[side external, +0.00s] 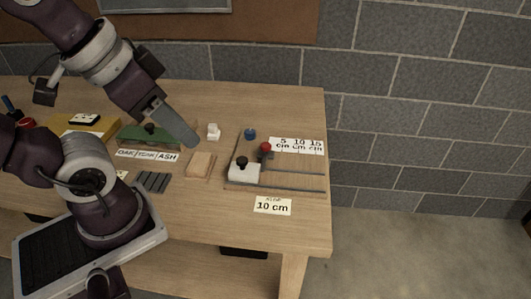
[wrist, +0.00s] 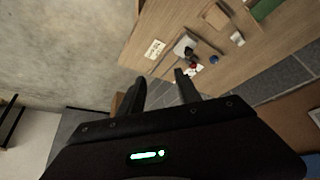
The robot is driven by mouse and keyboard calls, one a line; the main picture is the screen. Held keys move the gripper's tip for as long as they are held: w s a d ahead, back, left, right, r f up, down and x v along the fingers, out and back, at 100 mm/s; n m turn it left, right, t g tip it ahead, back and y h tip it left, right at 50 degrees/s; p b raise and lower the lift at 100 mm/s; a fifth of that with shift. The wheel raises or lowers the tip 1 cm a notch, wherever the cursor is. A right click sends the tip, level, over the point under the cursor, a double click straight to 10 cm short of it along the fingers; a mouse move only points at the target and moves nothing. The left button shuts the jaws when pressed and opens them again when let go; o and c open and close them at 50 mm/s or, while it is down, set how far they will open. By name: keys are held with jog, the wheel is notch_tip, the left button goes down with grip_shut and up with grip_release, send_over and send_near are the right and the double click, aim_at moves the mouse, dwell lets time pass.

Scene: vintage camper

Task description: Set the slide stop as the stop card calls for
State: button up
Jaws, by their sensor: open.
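The slide board (side external: 232,187) lies on the bench with two dark rails. Its white slide block (side external: 244,175) with a black knob (side external: 241,161) stands at the left end of the rails. A red knob (side external: 266,147) stands just behind and right of it, left of the scale label (side external: 297,145) reading 5, 10, 15 cm. The stop card (side external: 273,205) in front of the board reads 10 cm; it also shows in the wrist view (wrist: 153,49). My gripper (side external: 192,143) is open and empty, above the bench left of the board. The wrist view shows its two fingers apart (wrist: 162,91).
A wooden block (side external: 200,165), a white piece (side external: 213,131) and a blue piece (side external: 250,134) lie near the board. Dark strips (side external: 152,181), an OAK/TEAK/ASH label (side external: 147,155) and a green object (side external: 143,136) are further left. The brick wall closes the back.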

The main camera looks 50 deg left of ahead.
jog(key=shift+o, duration=0.4)
jog(key=w+a+g, duration=0.1)
jog(key=w+a, duration=0.1)
jog(key=w, duration=0.8)
jog(key=shift+a+r+g, duration=0.15)
jog(key=shift+a+g, duration=0.05)
jog(key=shift+g, duration=0.2)
jog(key=n+g, duration=0.1)
jog(key=g, duration=0.3)
send_over(265, 144)
notch_tip(265, 144, down, 17)
jog(key=shift+d+r, duration=0.1)
jog(key=shift+d, duration=0.05)
notch_tip(265, 144, down, 7)
jog(key=shift+f, duration=0.1)
grip_shut()
